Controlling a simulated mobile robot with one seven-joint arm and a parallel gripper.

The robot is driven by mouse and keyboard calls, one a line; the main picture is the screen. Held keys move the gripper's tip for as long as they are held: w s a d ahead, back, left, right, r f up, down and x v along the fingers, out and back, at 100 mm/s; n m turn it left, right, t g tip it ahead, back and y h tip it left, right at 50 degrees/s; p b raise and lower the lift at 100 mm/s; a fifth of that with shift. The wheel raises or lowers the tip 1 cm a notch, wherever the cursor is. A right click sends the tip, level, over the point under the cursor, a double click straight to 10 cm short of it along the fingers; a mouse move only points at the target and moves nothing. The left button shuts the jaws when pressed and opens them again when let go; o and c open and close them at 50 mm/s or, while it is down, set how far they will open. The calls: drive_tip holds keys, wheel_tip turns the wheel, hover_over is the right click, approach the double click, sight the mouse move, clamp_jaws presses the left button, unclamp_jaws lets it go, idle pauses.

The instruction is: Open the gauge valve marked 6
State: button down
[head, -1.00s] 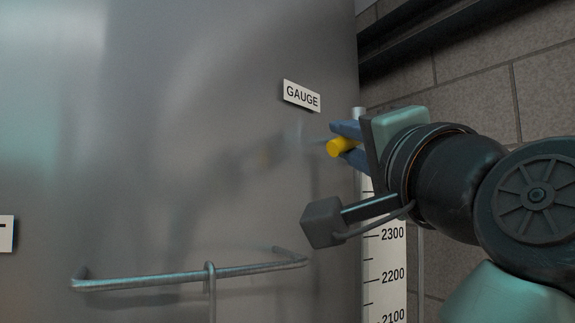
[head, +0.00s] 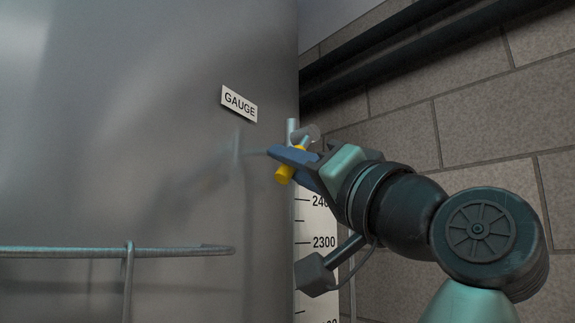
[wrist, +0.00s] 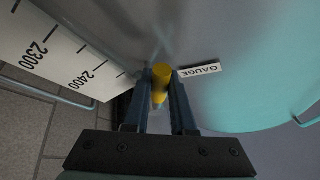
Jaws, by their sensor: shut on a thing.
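The gauge valve shows as a yellow handle (head: 284,174) on a pale metal fitting (head: 292,132) at the right edge of a steel tank. My gripper (head: 291,160) is shut on the yellow handle, its blue fingers on either side. In the wrist view the yellow handle (wrist: 160,82) sits between the two fingers. A sign reading GAUGE (head: 239,104) is on the tank up and left of the handle, and it also shows in the wrist view (wrist: 200,69). No number 6 is visible in these frames. The fingers hide part of the valve.
The steel tank (head: 110,150) fills the left, with a metal rail (head: 90,251) in front of it. A scale strip (head: 318,225) marked 2300 runs below the valve. A block wall (head: 460,110) stands behind my arm at right.

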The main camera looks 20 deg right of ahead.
drive_tip(key=c, duration=0.8)
unclamp_jaws()
drive_tip(key=shift+o, duration=0.2)
drive_tip(key=shift+r, duration=0.1)
